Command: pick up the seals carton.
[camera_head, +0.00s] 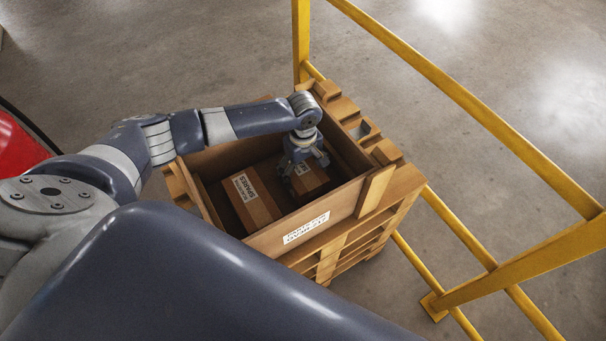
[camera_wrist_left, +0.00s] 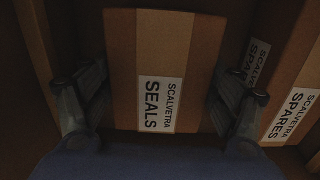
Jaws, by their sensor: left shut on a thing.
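The seals carton (camera_wrist_left: 158,60) is a brown box with a lighter tape band and a white label reading "SCALVETRA SEALS". In the head view the carton (camera_head: 309,181) is inside the wooden crate (camera_head: 290,241), partly hidden under my left gripper (camera_head: 303,166). In the left wrist view my left gripper (camera_wrist_left: 158,112) has one finger on each side of the carton and is shut on it. I cannot tell whether the carton touches the crate floor. My right gripper is not in view.
The spares carton (camera_head: 252,200) stands in the crate to the left of the seals carton; it also shows in the left wrist view (camera_wrist_left: 298,95). The crate's walls surround both. The crate stands on a wooden pallet (camera_head: 400,190). Yellow railings (camera_head: 450,85) run behind and to the right.

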